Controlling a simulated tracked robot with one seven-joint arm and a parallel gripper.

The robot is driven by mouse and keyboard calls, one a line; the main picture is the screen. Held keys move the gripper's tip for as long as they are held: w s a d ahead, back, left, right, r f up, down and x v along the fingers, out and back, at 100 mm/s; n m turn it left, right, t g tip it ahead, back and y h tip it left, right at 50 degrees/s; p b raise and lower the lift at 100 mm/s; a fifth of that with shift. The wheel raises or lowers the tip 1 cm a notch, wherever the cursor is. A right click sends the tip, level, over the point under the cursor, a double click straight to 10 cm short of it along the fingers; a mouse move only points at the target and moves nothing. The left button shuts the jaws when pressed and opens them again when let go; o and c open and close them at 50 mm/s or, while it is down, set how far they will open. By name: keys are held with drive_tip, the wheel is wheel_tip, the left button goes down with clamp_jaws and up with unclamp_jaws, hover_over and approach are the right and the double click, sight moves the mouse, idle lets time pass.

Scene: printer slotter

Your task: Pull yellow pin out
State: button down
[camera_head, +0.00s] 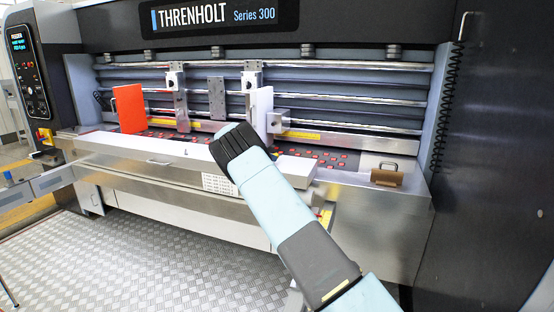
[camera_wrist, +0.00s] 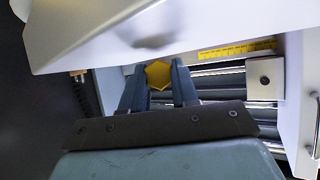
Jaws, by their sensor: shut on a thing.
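The yellow pin (camera_wrist: 158,75) shows a six-sided yellow head in the wrist view. My gripper (camera_wrist: 159,70) is shut on it, with one dark finger on each side of the head. The rest of the pin is hidden, so I cannot tell how deep it sits. In the head view the pin and my fingertips are hidden behind my own wrist, which reaches to the machine's front near the white upright panel (camera_head: 262,106).
A white panel (camera_wrist: 150,28) hangs close above my fingers in the wrist view. A metal block (camera_wrist: 265,79) and a yellow scale (camera_wrist: 236,50) lie to the right. An orange-red panel (camera_head: 128,109) stands at left, and a brown handled piece (camera_head: 386,178) at right.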

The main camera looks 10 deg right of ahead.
drive_tip(key=shift+f, duration=0.4)
drive_tip(key=c, duration=0.8)
unclamp_jaws()
drive_tip(key=v, duration=1.3)
drive_tip(key=shift+s+a+r, duration=0.1)
drive_tip(key=shift+s+a, duration=0.05)
drive_tip(key=shift+a, duration=0.15)
